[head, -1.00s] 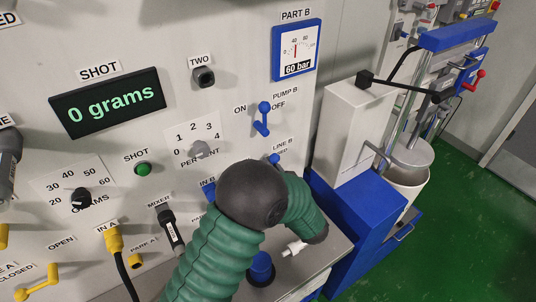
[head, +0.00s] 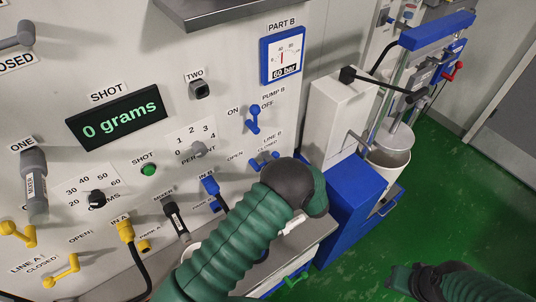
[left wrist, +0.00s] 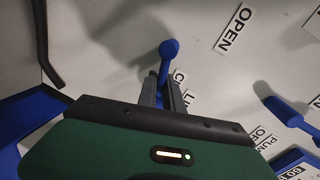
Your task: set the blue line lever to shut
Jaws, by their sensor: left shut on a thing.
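The blue line lever (head: 254,164) is on the panel under the LINE B label (head: 273,139) in the head view. The fingers partly cover the CLOSED label. In the head view my wrist hides most of this gripper. My right gripper (head: 402,279) is low at the right, over the floor, its jaws unclear.
The blue pump lever (head: 253,121) is just above the line lever; it also shows in the left wrist view (left wrist: 284,111). A blue plug (head: 210,186) is close by at the lower left. A white-and-blue dosing stand (head: 333,125) is at the right. Green floor there is clear.

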